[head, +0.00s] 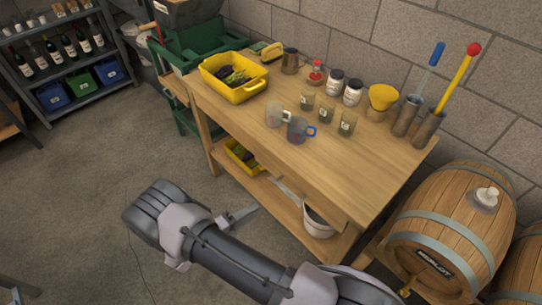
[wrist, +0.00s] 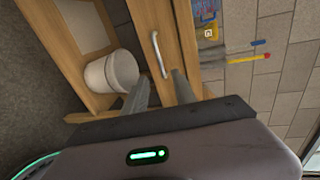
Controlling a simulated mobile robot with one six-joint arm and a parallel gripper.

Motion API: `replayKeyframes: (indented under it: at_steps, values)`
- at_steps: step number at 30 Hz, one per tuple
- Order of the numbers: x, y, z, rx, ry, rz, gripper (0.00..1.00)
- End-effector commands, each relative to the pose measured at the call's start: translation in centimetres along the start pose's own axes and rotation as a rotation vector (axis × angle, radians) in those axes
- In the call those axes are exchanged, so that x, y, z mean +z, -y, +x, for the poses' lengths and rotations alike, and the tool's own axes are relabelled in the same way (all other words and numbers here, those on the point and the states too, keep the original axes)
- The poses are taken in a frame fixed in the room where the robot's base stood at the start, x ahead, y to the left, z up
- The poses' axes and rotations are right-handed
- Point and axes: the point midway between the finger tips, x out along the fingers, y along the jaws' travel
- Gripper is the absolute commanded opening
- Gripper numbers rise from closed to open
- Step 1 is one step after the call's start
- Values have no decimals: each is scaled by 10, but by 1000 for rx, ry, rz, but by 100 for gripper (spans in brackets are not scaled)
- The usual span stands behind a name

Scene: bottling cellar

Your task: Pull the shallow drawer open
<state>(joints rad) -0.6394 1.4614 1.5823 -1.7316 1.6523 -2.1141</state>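The drawer front (wrist: 150,22) is a pale wooden panel under the bench top, and it shows no clear gap. Its handle (wrist: 157,52) is a light metal bar in the upper middle of the wrist view. My gripper (wrist: 159,82) is open and empty, its two grey fingers apart. The handle's lower end shows between the fingertips, but I cannot tell how far ahead of them it is. In the head view my gripper (head: 240,216) is in front of the wooden workbench (head: 365,160), low and near its front side. The handle is not clear there.
A white bucket (head: 318,222) and a yellow crate (head: 243,157) stand on the bench's lower shelf. The bench top holds a yellow tub (head: 234,92), mugs (head: 299,131), glasses and jars. The floor left of my arm is clear.

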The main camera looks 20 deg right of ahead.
Motion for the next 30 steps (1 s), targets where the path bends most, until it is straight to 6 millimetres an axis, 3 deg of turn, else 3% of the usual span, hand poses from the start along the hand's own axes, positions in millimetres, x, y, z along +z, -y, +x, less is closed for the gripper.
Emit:
replayKeyframes:
  at_steps: [5,18,24,30]
  values:
    - [-1,-10,17,-17,27,-61,33]
    - [1,-9,142,-14,22,-57,33]
    - [2,-8,170,-14,25,-56,33]
    - [3,-6,176,-14,26,-56,33]
